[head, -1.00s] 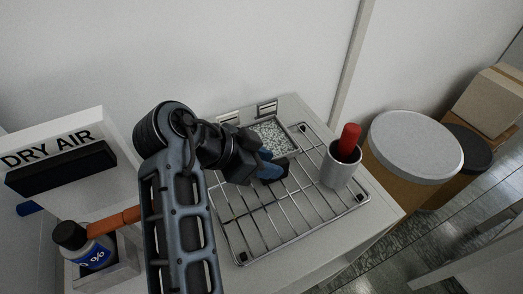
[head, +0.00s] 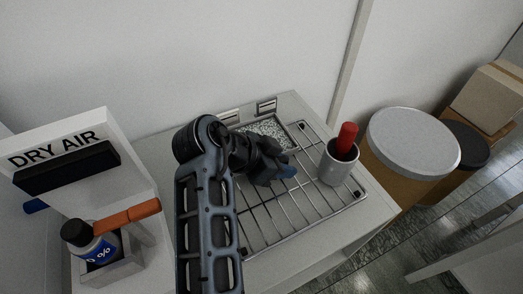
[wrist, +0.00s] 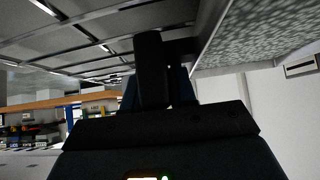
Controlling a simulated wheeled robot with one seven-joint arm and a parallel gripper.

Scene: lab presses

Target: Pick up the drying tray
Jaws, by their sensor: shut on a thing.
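The drying tray (head: 266,127) is a shallow metal tray of pale speckled granules at the back of the wire rack, below two small labelled plates. In the head view my gripper (head: 286,171) is at its near side and hides its near edge. In the wrist view the tray's metal wall (wrist: 209,30) and granules are at the upper right, close beside the dark and blue fingers (wrist: 165,75). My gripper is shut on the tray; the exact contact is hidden.
A wire rack (head: 262,240) covers the white bench top. A grey cup (head: 335,170) with a red-handled tool stands on it at the right. At the left are a "DRY AIR" unit (head: 125,125) and a bottle (head: 88,243) in a holder. A lidded drum (head: 412,138) stands beyond the bench.

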